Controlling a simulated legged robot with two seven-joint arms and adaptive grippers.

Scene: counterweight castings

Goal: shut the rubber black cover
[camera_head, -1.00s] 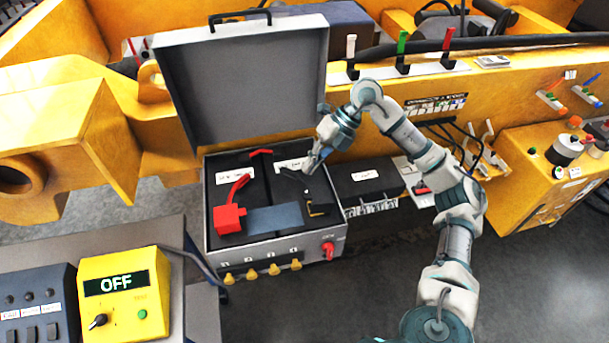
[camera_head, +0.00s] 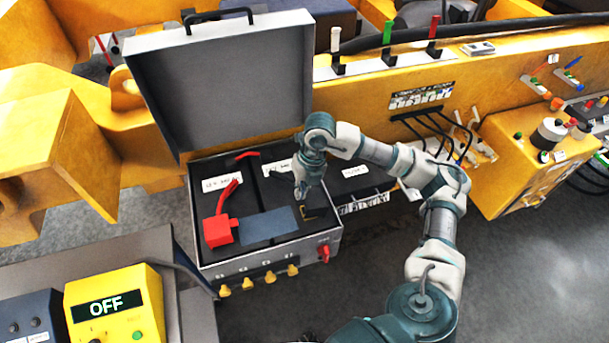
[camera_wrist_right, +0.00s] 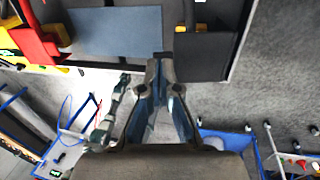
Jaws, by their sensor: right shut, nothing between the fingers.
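The black cover (camera_head: 308,212) is at the right end of the open case, beside a yellow-edged part. In the wrist view it shows as a dark flap (camera_wrist_right: 205,57) standing away from the case's front edge, so it looks open. My right gripper (camera_head: 300,194) is shut and empty, just above and left of the cover. In the wrist view its closed fingertips (camera_wrist_right: 161,60) are left of the flap, with a small gap. A teal and white arm, likely my left, shows in the wrist view; its gripper (camera_wrist_right: 122,82) is too small to read.
The grey case (camera_head: 270,262) has its lid (camera_head: 225,85) raised behind. A red cover with a red cable (camera_head: 218,230) and a blue-grey panel (camera_head: 268,223) lie left of the black cover. A yellow box reading OFF (camera_head: 112,305) is front left. Grey floor is clear at right.

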